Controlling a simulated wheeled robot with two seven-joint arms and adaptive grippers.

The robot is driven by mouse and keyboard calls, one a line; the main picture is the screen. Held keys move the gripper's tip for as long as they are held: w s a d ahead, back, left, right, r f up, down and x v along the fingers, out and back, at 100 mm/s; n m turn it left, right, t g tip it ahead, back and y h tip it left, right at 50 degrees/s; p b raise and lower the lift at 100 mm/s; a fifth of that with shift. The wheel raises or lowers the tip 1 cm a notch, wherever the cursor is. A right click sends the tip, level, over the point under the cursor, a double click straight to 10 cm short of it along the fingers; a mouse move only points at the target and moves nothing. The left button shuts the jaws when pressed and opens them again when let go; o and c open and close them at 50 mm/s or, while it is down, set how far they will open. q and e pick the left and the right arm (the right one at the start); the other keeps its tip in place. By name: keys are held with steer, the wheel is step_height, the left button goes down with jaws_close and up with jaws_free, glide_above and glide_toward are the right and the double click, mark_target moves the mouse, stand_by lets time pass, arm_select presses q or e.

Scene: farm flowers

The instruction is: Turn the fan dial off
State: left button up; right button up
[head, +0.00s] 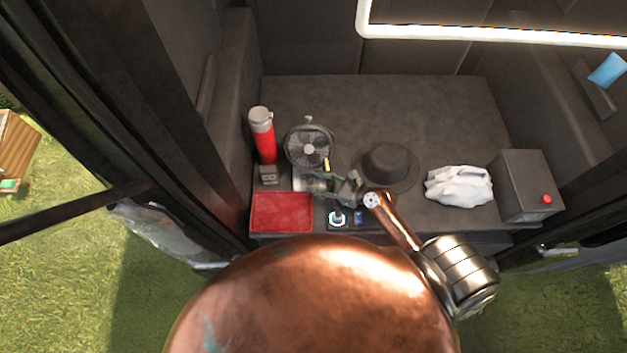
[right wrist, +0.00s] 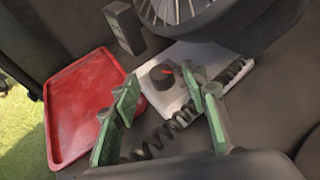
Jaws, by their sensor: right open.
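The black fan (head: 308,147) stands on the dark cargo floor in the head view. Its wheel-like cage (right wrist: 185,12) fills the top of the right wrist view. Below it is a pale control box (right wrist: 200,62) with a round black dial (right wrist: 162,77) carrying a red mark. My right gripper (head: 318,182) is just in front of the fan in the head view. In the right wrist view its green fingers (right wrist: 163,88) are open and empty, spread on either side of the dial. I cannot tell whether they touch it. My left gripper is not in view.
A red tray (head: 282,225) lies left of the gripper. A red flask (head: 264,140) stands behind it. A dark hat (head: 388,163), a white cloth (head: 460,186) and a grey box with a red button (head: 526,187) are to the right. A coiled black cable (right wrist: 180,122) crosses below the dial.

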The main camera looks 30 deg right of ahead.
mark_target(310, 181)
steer(key=shift+x, duration=1.15)
steer(key=shift+c, duration=0.7)
steer(key=shift+d, duration=0.1)
jaws_close()
